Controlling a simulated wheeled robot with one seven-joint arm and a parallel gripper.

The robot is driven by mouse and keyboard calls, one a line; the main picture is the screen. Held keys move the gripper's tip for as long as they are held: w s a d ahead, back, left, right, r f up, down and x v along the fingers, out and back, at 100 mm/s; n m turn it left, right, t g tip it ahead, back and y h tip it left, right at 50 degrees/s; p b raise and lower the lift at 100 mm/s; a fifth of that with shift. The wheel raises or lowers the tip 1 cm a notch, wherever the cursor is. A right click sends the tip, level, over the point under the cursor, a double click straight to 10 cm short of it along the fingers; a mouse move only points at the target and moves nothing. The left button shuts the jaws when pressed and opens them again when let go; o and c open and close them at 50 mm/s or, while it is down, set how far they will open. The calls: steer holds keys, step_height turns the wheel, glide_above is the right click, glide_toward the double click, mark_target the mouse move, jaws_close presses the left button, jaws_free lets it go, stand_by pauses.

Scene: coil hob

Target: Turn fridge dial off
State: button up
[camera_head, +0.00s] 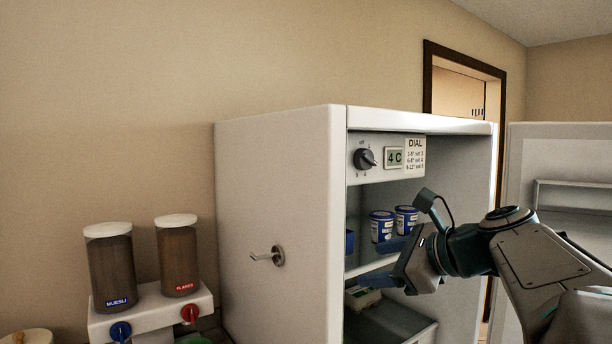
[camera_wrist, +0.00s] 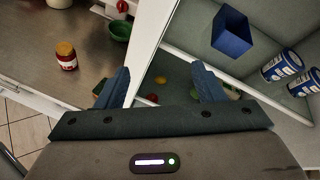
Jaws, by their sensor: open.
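The fridge (camera_head: 275,200) stands open in the head view. The dial does not show in the wrist view.
Blue-and-white tubs (camera_head: 381,227) stand on a fridge shelf behind my gripper. The open fridge door (camera_head: 565,150) is at the right. Muesli (camera_head: 110,268) and flakes (camera_head: 178,258) dispensers stand left. A jar (camera_wrist: 66,56) and green bowl (camera_wrist: 119,31) are on the counter.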

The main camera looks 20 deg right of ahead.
mark_target(371, 161)
steer(key=s+d+r+m+t+p, duration=0.1)
steer(key=d+r+m+t, duration=0.25)
steer(key=r, duration=0.45)
steer(key=s+d+r+m+t+p, duration=0.1)
steer(key=d+r+m+t, duration=0.15)
steer(key=d+r, duration=0.4)
steer(key=shift+m+g, duration=0.4)
steer(key=p+x, duration=0.1)
steer(key=x, duration=0.3)
steer(key=r+x, duration=0.1)
steer(key=x, duration=0.4)
steer(key=a+p+x, duration=0.1)
steer(key=x, duration=0.4)
steer(key=shift+a+r+p, duration=0.2)
steer(key=shift+r+p, duration=0.1)
steer(key=shift+s, duration=0.1)
